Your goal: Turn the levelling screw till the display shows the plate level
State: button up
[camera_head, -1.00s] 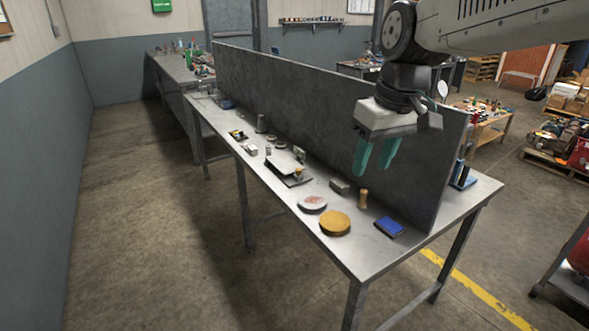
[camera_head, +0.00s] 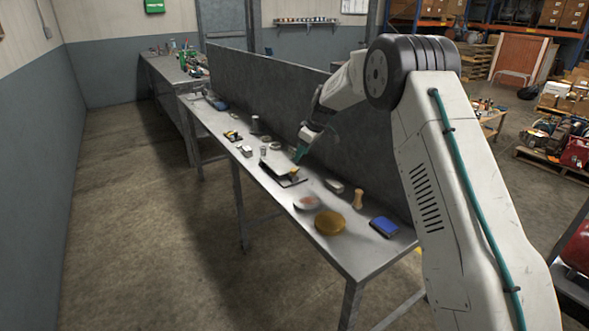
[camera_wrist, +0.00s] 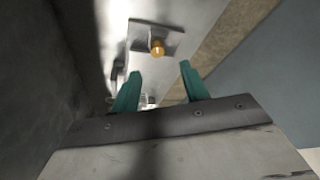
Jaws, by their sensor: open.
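The plate (camera_head: 278,163) is a pale, flat piece on a dark base (camera_head: 292,183) midway along the bench. A small yellow-brass knob, apparently the levelling screw (camera_head: 293,172), stands at its near right corner. In the wrist view the brass screw (camera_wrist: 157,48) shows just beyond the fingertips, between them in line. My gripper (camera_head: 299,155) is at the device, close to the screw. In the wrist view my gripper (camera_wrist: 160,68) has its two green fingers apart, with nothing between them. I cannot make out a display or any reading; the gripper covers part of the device.
A dark upright panel (camera_head: 270,85) runs along the bench close behind the device. Nearer on the bench (camera_head: 345,258) are a grey block (camera_head: 334,186), a wooden peg (camera_head: 358,199), a round pale dish (camera_head: 307,203), a yellow disc (camera_head: 329,222) and a blue box (camera_head: 384,227).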

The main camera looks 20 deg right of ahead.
aim_at(294, 170)
jog(key=x, duration=0.8)
jog(key=shift+w+f, duration=0.3)
grip_shut()
